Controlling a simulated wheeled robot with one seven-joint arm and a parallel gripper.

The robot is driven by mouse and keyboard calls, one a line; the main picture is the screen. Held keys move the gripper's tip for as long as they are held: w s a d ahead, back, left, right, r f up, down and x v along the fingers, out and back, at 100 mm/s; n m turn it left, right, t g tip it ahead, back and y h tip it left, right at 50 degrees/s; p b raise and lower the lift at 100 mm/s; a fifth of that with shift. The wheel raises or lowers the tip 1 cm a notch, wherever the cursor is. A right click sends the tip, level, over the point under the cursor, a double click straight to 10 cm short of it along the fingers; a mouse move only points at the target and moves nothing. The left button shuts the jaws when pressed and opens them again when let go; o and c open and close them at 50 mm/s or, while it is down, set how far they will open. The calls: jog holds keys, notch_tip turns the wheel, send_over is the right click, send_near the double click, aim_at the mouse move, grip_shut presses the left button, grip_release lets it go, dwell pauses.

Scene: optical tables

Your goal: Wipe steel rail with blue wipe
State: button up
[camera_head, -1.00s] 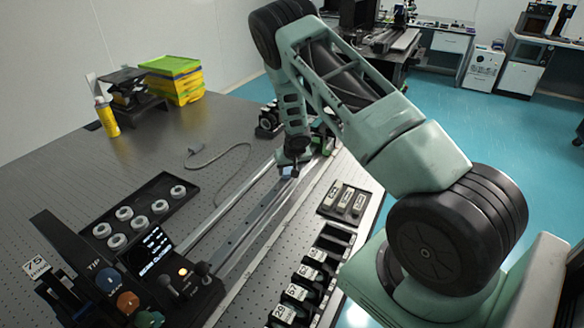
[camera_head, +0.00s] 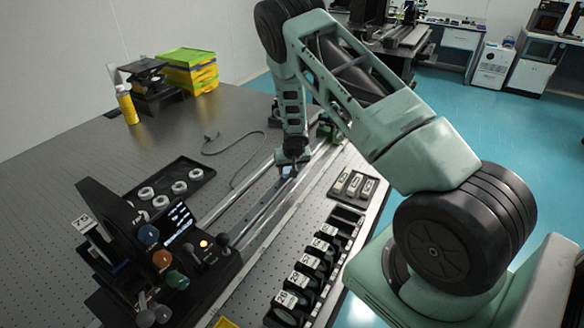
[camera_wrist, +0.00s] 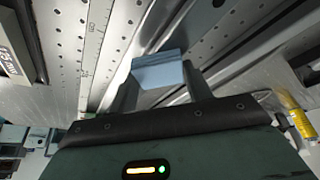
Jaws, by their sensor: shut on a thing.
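My gripper (camera_head: 289,172) is low over the long steel rail (camera_head: 262,218), which runs from the control box at near left toward the back right of the table. The gripper is shut on a small blue wipe, a flat pale-blue block. The blue wipe (camera_wrist: 158,70) shows clearly between the two fingers in the wrist view, where the gripper (camera_wrist: 160,88) points at metal rail strips (camera_wrist: 142,45). In the head view the wipe is only a small blue patch at the fingertips. I cannot tell whether it touches the rail.
A control box with knobs and a lit screen (camera_head: 180,219) stands at near left. A black tray of rings (camera_head: 193,172) lies behind it. Labelled black holders (camera_head: 313,262) line the table's right side. A yellow bottle (camera_head: 127,105) and stacked boxes (camera_head: 188,74) stand at the back left.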

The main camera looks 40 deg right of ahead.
jog(key=r, duration=0.1)
jog(key=r+p, duration=0.2)
jog(key=shift+s+a+r, duration=0.15)
jog(key=shift+a+r, duration=0.2)
jog(key=shift+r+p, duration=2)
jog(key=shift+r, duration=0.25)
jog(key=shift+d, duration=0.1)
